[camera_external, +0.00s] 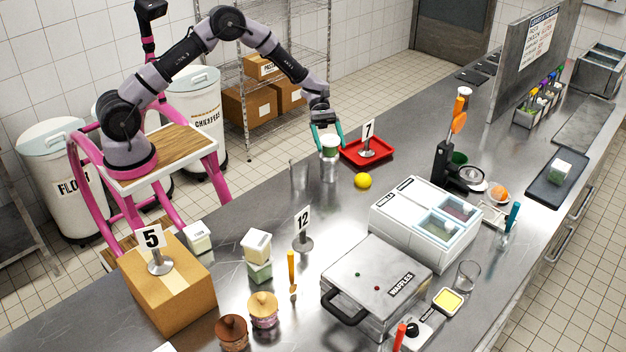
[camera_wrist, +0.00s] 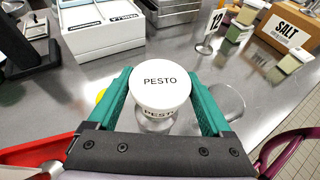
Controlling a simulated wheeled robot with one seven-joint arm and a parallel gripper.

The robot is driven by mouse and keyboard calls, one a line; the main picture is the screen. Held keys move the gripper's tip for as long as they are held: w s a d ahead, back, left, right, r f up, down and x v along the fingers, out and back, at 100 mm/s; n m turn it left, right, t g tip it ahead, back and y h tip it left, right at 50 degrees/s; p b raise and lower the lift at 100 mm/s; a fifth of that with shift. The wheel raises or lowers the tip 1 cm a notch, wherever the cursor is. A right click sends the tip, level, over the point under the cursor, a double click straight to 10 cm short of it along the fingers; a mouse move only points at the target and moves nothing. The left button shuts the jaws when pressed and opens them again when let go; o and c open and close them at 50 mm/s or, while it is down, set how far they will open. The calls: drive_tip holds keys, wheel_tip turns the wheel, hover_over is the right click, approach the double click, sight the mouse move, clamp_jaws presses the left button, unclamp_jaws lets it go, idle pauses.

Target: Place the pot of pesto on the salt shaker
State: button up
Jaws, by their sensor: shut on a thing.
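The pot of pesto (camera_external: 330,150) is white-lidded and held upright between the teal fingers of my gripper (camera_external: 327,138). In the wrist view the lid of the pot (camera_wrist: 160,82) reads PESTO and my gripper (camera_wrist: 160,100) is shut on its sides. Directly below the pot stands a shiny grey cylinder (camera_external: 329,172), which looks like the salt shaker. In the wrist view the pot hides most of this cylinder. I cannot tell whether the pot's base touches its top.
A clear glass (camera_external: 299,175) stands close left of the cylinder. A yellow ball (camera_external: 363,181) and a red tray (camera_external: 383,156) with a number 7 stand are to the right. A number 12 stand (camera_external: 303,243) is nearer the camera. A cardboard box (camera_wrist: 287,30) reads SALT.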

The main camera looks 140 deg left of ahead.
drive_tip(key=shift+f, duration=0.15)
drive_tip(key=o, duration=1.2)
drive_tip(key=shift+s+r, duration=0.1)
drive_tip(key=shift+r, duration=0.1)
drive_tip(key=v, duration=1.1)
drive_tip(key=shift+s+a+r, duration=0.15)
drive_tip(key=shift+s+a, duration=0.05)
drive_tip(key=shift+s, duration=0.15)
